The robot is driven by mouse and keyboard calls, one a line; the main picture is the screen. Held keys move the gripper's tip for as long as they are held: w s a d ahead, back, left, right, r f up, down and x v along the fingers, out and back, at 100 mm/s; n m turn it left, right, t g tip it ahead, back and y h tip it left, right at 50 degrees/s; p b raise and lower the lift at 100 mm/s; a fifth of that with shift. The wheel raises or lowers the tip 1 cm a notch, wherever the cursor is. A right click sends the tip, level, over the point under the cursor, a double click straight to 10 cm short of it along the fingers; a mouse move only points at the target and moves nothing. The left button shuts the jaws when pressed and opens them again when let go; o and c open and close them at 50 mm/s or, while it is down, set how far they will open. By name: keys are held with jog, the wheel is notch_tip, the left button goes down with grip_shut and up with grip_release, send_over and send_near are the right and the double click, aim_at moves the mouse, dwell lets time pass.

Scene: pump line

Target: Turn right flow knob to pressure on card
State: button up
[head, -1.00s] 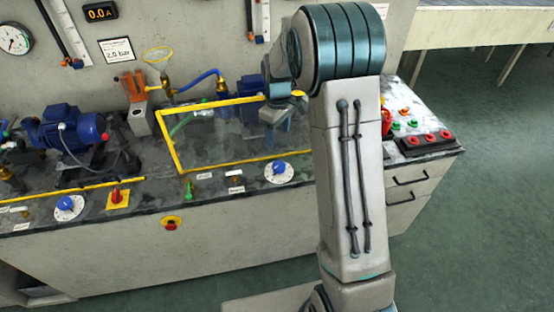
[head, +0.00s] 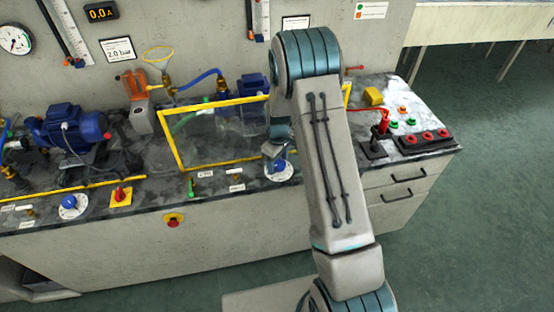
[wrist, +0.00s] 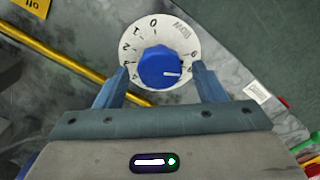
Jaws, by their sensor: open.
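The right flow knob is a blue knob with a white pointer line on a white numbered dial. It shows in the wrist view (wrist: 160,68) and, partly covered by my arm, in the head view (head: 279,168). My gripper (wrist: 160,78) is open, with one blue finger on each side of the knob; I cannot tell whether either finger touches it. The pointer line points to the right in the wrist view, short of the numbers at that edge. The card (head: 117,50) on the wall reads 2.0 bar. A round pressure gauge (head: 15,39) hangs at the upper left, its reading too small to tell.
A yellow-framed clear guard (head: 172,140) stands behind the knob. A second blue knob (head: 69,202) and a red switch on a yellow plate (head: 121,195) are to the left. A red emergency button (head: 173,220) is on the front. Red and green buttons (head: 411,122) are at right.

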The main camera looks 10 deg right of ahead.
jog(key=c, duration=1)
jog(key=shift+m+b, duration=0.3)
jog(key=shift+b, duration=0.1)
jog(key=m+b, duration=0.2)
jog(key=shift+f+m, duration=0.15)
jog(key=shift+m, duration=0.15)
jog(key=shift+d+m+b, duration=0.1)
jog(key=shift+m+b, duration=1.1)
jog(key=shift+m, duration=1)
jog(key=shift+r, duration=0.2)
jog(key=o, duration=1)
